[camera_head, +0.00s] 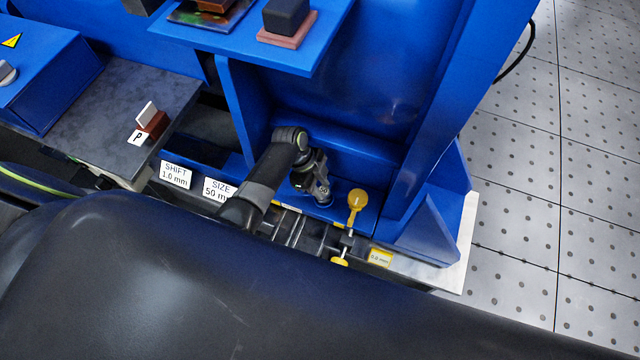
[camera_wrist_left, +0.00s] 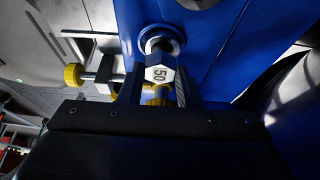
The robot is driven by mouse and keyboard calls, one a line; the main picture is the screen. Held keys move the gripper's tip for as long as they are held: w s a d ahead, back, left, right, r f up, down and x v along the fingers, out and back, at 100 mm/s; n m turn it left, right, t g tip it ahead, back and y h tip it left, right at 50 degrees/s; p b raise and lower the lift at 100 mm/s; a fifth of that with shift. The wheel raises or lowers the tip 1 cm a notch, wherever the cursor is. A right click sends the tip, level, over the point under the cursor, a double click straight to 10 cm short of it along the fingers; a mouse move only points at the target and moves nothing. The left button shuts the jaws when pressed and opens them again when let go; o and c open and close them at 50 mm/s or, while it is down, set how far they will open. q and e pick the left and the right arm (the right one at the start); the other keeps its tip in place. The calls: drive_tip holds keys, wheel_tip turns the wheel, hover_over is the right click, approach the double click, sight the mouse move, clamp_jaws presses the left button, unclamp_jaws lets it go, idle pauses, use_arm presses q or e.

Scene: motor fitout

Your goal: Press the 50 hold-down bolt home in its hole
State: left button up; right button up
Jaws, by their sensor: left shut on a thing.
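The 50 hold-down bolt (camera_wrist_left: 160,74) shows in the left wrist view as a metal hex piece with a white face marked 50. My left gripper (camera_wrist_left: 159,92) has a dark finger on each side of it and is shut on it. The bolt stands in line with a round ringed hole (camera_wrist_left: 161,40) in the blue frame foot (camera_wrist_left: 205,45), at or very near its mouth; how deep it sits cannot be told. In the head view my left gripper (camera_head: 322,192) is low at the blue frame's base, and the bolt is hard to make out there. My right gripper is not in view.
A blue upright plate (camera_head: 430,235) rises further right. Labels SHIFT 1.0 mm (camera_head: 175,175) and SIZE 50 (camera_head: 217,190) lie left. A blue shelf (camera_head: 325,45) with blocks is above.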

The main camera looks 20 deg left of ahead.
sight(320, 189)
use_arm(q)
drive_tip(key=shift+f+b, duration=0.5)
drive_tip(key=shift+f, duration=0.3)
drive_tip(key=o, duration=1.2)
wheel_tip(320, 189, up, 10)
drive_tip(key=p, duration=0.3)
